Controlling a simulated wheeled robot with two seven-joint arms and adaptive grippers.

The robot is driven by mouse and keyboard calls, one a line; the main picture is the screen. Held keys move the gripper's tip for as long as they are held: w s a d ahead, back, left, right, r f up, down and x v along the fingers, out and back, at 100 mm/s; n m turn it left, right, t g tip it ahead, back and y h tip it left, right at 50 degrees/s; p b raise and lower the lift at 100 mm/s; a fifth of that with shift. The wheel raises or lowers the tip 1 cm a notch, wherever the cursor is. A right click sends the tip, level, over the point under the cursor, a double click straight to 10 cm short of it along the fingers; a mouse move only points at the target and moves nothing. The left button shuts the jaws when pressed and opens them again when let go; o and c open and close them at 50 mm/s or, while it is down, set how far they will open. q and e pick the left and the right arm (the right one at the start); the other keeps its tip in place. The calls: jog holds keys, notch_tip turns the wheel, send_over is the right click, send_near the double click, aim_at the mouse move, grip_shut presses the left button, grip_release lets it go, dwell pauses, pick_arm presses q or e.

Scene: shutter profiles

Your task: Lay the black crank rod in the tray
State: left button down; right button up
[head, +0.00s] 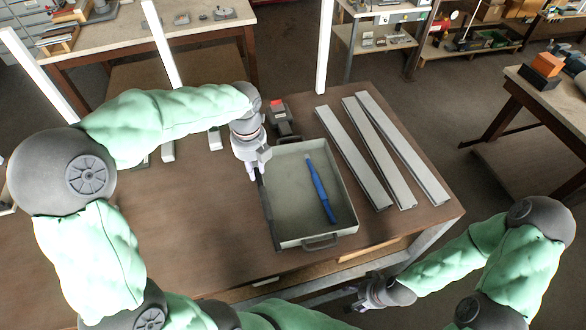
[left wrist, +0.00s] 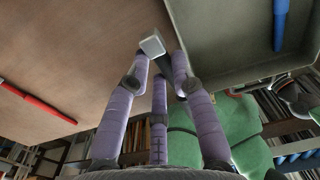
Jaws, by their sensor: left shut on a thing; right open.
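The tray (head: 346,190) is a shallow grey-green box with handles, standing on the brown workbench. My left gripper (head: 257,172) is at its far left corner, shut on the black crank rod (head: 266,215). The rod shows as a thin dark bar running from the gripper toward the front, along the tray's left rim; I cannot tell whether it touches the rim. In the left wrist view the fingers (left wrist: 160,62) close around a dark piece with a pale square end, beside the tray wall. My right gripper (head: 368,292) is open and empty, low beyond the bench's front edge.
A blue tool (head: 320,190) lies in the tray. Several long grey profiles (head: 375,150) lie on the bench to its right. A dark device with a red top (head: 281,117) stands behind the tray. The left wrist view shows a red bar (left wrist: 36,106) on the left.

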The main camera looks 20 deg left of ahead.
pick_arm(q)
jog(key=w+f, duration=0.3)
jog(key=w, duration=0.4)
send_over(279, 170)
jog(key=f, duration=0.5)
jog(key=shift+s+f+p, duration=0.25)
jog(key=shift+p, duration=0.05)
jog(key=shift+w+f, duration=0.2)
jog(key=shift+f, duration=1.65)
jog(key=c, duration=1.5)
grip_release()
jog(key=shift+f, duration=0.1)
jog(key=o, duration=0.4)
jog(key=shift+o, duration=0.2)
